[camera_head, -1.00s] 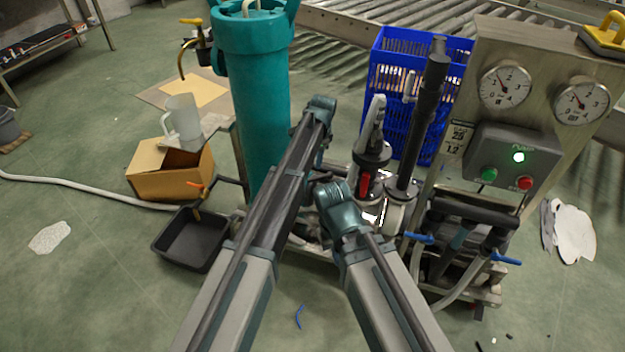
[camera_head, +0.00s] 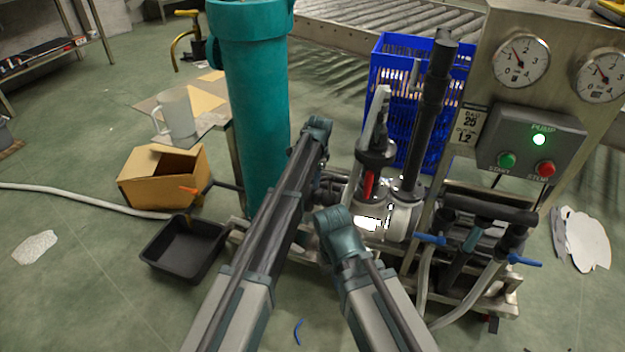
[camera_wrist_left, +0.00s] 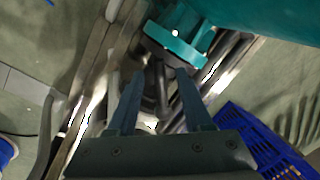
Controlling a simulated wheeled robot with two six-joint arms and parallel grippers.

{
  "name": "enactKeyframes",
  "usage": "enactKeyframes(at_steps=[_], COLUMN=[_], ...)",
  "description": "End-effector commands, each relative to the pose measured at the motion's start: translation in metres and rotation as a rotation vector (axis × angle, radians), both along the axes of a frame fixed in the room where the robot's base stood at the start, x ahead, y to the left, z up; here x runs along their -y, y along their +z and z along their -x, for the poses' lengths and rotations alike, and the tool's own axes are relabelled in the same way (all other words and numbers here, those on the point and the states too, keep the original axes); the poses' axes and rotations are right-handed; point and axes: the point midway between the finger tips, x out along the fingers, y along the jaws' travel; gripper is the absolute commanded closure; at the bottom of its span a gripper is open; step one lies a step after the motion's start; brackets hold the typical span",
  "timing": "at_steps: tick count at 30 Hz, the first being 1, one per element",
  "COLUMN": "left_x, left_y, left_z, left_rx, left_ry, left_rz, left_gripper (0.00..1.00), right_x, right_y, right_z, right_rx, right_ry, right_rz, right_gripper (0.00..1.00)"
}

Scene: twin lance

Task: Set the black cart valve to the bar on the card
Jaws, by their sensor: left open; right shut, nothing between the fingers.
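The card (camera_head: 468,126) hangs on the steel panel beside the control box; its small print shows 25 and 1.2. Two round gauges, left (camera_head: 521,62) and right (camera_head: 602,76), sit above it; I cannot read their needles exactly. I cannot surely pick out the black cart valve in the head view. My left gripper (camera_wrist_left: 155,78) is open, its fingers on either side of a black part (camera_wrist_left: 160,96) below a teal flange; I cannot tell whether they touch it. My right gripper (camera_head: 340,235) is lower, in front of the pump base, its fingertips hidden.
The teal column (camera_head: 258,120) stands close left of my left arm. A pump with a red handle (camera_head: 368,186) and a black upright tube (camera_head: 430,110) stand right. A black tray (camera_head: 186,248) and a cardboard box (camera_head: 160,178) lie left.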

Motion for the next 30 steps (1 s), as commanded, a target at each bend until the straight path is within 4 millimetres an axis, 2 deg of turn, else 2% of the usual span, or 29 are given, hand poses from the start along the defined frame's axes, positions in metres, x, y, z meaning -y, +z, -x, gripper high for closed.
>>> enactKeyframes(at_steps=[2, 3, 11, 30], left_x=[-0.0001, 0.0000, 0.0001, 0.0003], left_y=[0.0005, 0.0005, 0.0005, 0.0005], left_z=[0.0000, 0.0000, 0.0001, 0.0000], left_rx=[0.000, 0.000, 0.000, 0.000], left_ry=[0.000, 0.000, 0.000, 0.000], left_rz=[0.000, 0.000, 0.000, 0.001], left_gripper=[0.49, 0.53, 1.00, 1.00], right_x=[0.0000, 0.0000, -0.0001, -0.0001], right_y=[0.0005, 0.0005, 0.0005, 0.0005], right_z=[0.0000, 0.0000, 0.0000, 0.0000], right_rx=[0.000, 0.000, 0.000, 0.000], right_ry=[0.000, 0.000, 0.000, 0.000], right_rz=[0.000, 0.000, 0.000, 0.000], right_gripper=[1.00, 1.00, 1.00, 1.00])
